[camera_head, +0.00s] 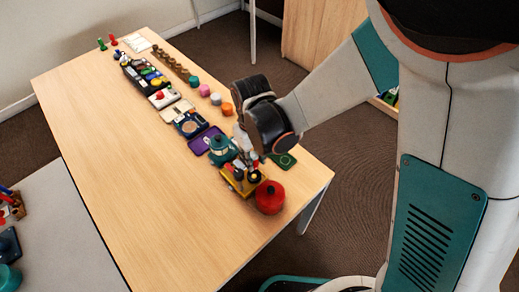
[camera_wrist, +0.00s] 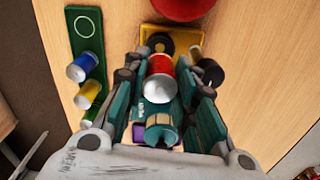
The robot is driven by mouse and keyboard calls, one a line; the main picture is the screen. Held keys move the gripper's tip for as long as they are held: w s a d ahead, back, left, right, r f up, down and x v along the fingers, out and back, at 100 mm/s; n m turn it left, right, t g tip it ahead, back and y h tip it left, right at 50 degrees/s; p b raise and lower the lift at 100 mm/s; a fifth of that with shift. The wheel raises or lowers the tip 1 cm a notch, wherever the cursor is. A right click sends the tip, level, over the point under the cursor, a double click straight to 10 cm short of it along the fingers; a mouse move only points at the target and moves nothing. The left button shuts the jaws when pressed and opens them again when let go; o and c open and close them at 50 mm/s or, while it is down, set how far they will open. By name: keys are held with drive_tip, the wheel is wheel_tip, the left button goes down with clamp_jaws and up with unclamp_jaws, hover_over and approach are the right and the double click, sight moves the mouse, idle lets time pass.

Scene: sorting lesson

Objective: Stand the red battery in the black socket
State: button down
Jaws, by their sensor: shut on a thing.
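The red battery (camera_wrist: 159,68), with a silver end facing the wrist camera, sits between the two fingers of my gripper (camera_wrist: 160,80). My gripper is shut on it. A yellow tray (camera_wrist: 184,34) lies just beyond the battery in the wrist view, with a black round socket (camera_wrist: 160,41) at its far part. The battery overlaps the socket's near side in this view; I cannot tell whether they touch. In the head view my gripper hangs above the yellow tray (camera_head: 231,178), near the table's right end. The battery is hard to make out there.
A red round container (camera_head: 270,197) is close to the tray. A teal pot (camera_head: 221,148) and a purple tray (camera_head: 205,140) are behind. The table's left side is clear.

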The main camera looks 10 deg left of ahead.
sight(253, 155)
drive_tip(key=shift+f+b, duration=1.75)
drive_tip(key=shift+f, duration=0.95)
drive_tip(key=shift+f+b, duration=0.65)
drive_tip(key=shift+b, duration=0.15)
drive_tip(key=c, duration=1.6)
unclamp_jaws()
drive_tip(key=shift+r, duration=0.15)
drive_tip(key=shift+r+p, duration=3.8)
drive_tip(key=shift+r, duration=1.65)
drive_tip(key=shift+r+p, duration=2.15)
drive_tip(key=shift+r, duration=0.85)
